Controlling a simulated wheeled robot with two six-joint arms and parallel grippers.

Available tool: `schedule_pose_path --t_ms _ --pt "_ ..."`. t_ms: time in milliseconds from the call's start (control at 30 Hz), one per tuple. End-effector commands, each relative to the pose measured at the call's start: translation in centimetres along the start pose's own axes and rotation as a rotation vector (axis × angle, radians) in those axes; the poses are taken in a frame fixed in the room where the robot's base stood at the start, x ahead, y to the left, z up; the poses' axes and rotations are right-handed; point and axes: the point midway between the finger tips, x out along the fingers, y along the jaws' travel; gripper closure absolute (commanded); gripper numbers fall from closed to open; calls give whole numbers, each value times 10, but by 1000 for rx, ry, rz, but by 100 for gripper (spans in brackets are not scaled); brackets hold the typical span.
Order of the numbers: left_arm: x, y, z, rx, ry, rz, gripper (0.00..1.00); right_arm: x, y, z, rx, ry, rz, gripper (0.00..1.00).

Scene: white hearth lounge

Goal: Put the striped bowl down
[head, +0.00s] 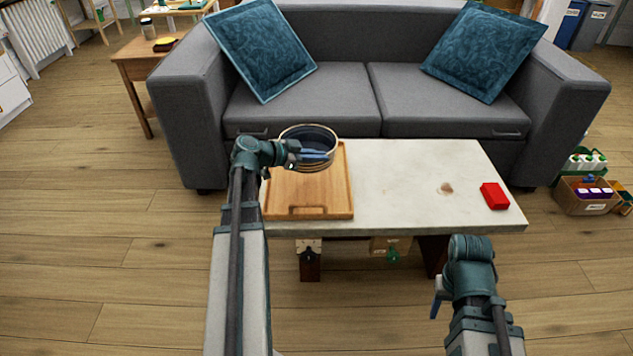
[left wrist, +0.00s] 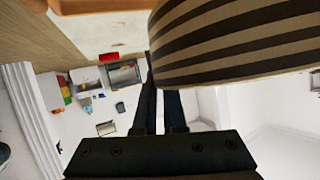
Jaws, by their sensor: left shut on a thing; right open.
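The striped bowl (head: 309,142) is dark inside with a pale rim. It is at the far end of the wooden tray (head: 310,208) on the coffee table. My left gripper (head: 302,153) is shut on the near side of the bowl. In the left wrist view the bowl's brown and tan stripes (left wrist: 235,40) fill the upper right, beside the gripper's fingers (left wrist: 160,105). I cannot tell whether the bowl touches the tray. My right gripper (head: 437,300) is open and empty, in front of the table and away from it; its fingers are mostly hidden.
A red block (head: 494,196) and a small brown thing (head: 446,188) lie on the right of the pale coffee table (head: 410,200). The table's middle is clear. A grey sofa (head: 420,100) stands close behind it. A box of bottles (head: 588,194) is on the floor at right.

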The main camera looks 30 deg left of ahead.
Motion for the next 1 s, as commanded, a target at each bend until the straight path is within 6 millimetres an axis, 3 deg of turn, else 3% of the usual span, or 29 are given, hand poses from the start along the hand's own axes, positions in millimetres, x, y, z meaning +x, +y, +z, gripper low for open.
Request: schedule_pose_path --t_ms 33,233,567,867,1000 --pt "6 2 12 1 2 0 100 14 -1 -1 2 0 0 50" --pt "17 6 38 1 2 0 100 42 -4 -2 9 0 0 50" --pt "20 7 44 1 2 0 100 49 -5 -3 11 1 0 50" --pt "33 12 74 1 2 0 100 82 -8 -5 12 2 0 50" --pt "34 12 76 1 2 0 100 84 -8 -5 12 3 0 50"
